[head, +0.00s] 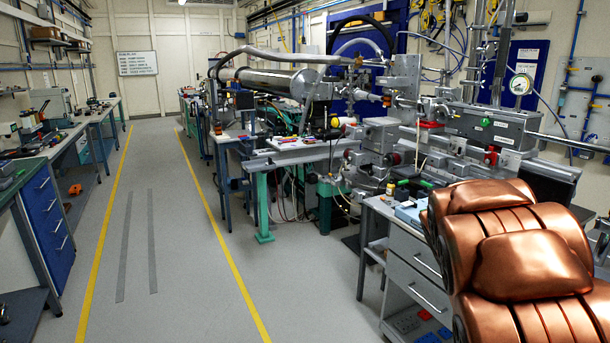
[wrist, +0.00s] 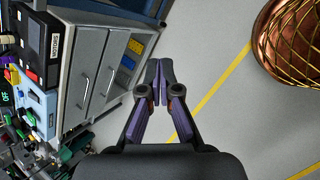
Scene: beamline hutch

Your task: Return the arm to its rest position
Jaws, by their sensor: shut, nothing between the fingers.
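My gripper (wrist: 161,75) shows in the wrist view, with its two fingers together and nothing between them. It hangs over bare grey floor, in front of a grey drawer cabinet (wrist: 97,62). A large copper-coloured padded object (head: 525,255) fills the lower right of the head view. A copper-coloured rounded object with a woven pattern (wrist: 290,40) shows at the upper right of the wrist view, apart from the gripper.
The drawer cabinet also shows in the head view (head: 415,278), below beamline equipment (head: 380,150). A blue drawer unit (head: 48,215) stands at the left. The floor aisle (head: 170,230) between yellow lines is clear. An orange item (head: 75,189) lies low at the left.

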